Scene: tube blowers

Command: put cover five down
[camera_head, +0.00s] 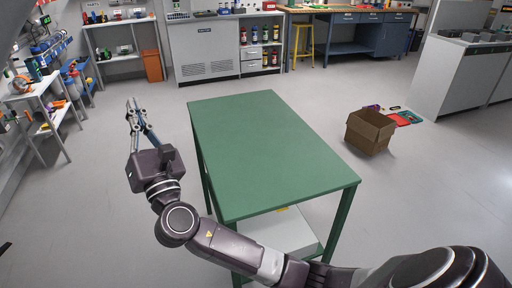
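I cannot make out any cover five in this view. My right arm comes in from the lower right, crosses in front of the green table (262,140) and bends up at its left. My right gripper (132,101) points up and away, left of the table and clear of it. Its two thin fingers lie close together in the picture, with nothing seen between them; the angle does not show whether they are open or shut. The tabletop is bare. My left gripper is not in view.
An open cardboard box (369,132) stands on the floor right of the table, with a red item (399,119) and others behind it. Shelves (40,88) line the left; cabinets (205,48) stand at the back. Floor around the table is mostly clear.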

